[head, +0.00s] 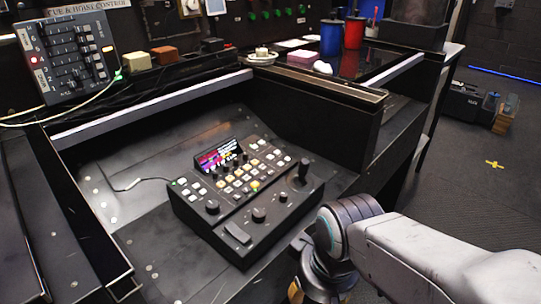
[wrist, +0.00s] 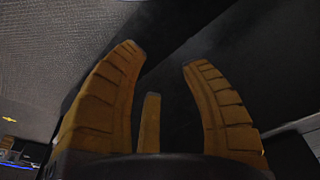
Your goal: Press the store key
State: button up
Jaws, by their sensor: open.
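A black control console (head: 215,228) sits on the dark desk, with a small lit screen (head: 218,155), knobs and a joystick. Its key field (head: 245,178) has several white, yellowish and orange keys. The labels are too small to read, so I cannot tell which is the store key. My gripper (wrist: 163,60) is open and empty in the wrist view, its orange-brown fingers spread before a dark surface. In the head view it is mostly hidden under my arm at the bottom, right of and in front of the console. The console does not show clearly in the wrist view.
A tilted fader panel (head: 70,60) stands at the back left, beside a yellow block (head: 137,61) and a brown block (head: 165,54). A raised black partition (head: 315,110) rises behind the console. Blue (head: 331,38) and red (head: 353,32) cylinders stand farther back. Open floor lies at right.

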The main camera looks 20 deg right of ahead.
grip_shut()
dwell(0.9)
jog(key=c, duration=0.7)
grip_release()
